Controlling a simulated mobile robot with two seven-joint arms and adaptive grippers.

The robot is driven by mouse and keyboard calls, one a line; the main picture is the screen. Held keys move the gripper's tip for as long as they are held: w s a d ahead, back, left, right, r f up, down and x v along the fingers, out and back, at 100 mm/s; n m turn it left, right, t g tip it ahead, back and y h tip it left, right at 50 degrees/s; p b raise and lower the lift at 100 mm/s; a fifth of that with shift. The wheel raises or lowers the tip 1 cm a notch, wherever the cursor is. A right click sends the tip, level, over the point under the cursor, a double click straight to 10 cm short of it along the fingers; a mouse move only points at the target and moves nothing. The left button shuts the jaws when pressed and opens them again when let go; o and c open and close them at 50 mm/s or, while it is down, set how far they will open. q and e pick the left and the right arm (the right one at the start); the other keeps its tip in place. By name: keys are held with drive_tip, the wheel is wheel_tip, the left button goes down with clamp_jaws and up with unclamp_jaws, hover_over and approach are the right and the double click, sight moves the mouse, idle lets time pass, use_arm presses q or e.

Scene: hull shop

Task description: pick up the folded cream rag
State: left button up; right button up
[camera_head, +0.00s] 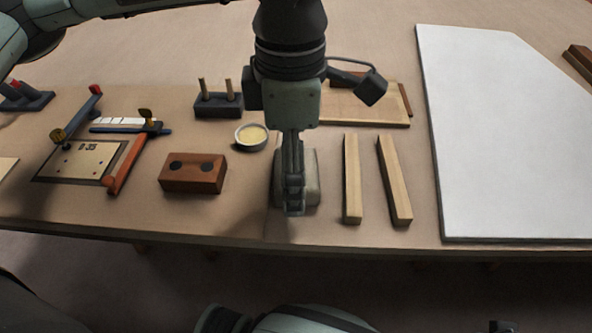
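The folded cream rag (312,178) lies on the workbench near its front edge, a small thick pad with rounded corners. My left gripper (293,207) points down over the rag and covers its middle and left part. The fingers are seen edge-on, one behind the other, so the gap between them is hidden. I cannot tell whether they touch the rag.
Two wooden strips (352,180) lie right of the rag, before a large white panel (505,140). The bench's front edge (250,240) is close.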

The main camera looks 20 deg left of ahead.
use_arm(q)
drive_tip(key=c, duration=1.2)
drive_tip(key=shift+r, duration=0.1)
drive_tip(key=shift+c, duration=0.2)
drive_tip(key=shift+r, duration=0.25)
wheel_tip(320, 180, up, 4)
drive_tip(key=shift+s+f, duration=0.1)
drive_tip(key=s+a+r, duration=0.4)
drive_tip(key=s+r, duration=0.2)
drive_tip(key=s, duration=0.4)
drive_tip(key=shift+s+r+b, duration=0.25)
drive_tip(key=shift+s+b, duration=0.15)
use_arm(e)
drive_tip(key=shift+s+d+r, duration=0.1)
drive_tip(key=shift+s+r, duration=0.05)
drive_tip(key=shift+r, duration=0.35)
drive_tip(key=shift+s+r, duration=0.15)
drive_tip(key=shift+r, duration=0.3)
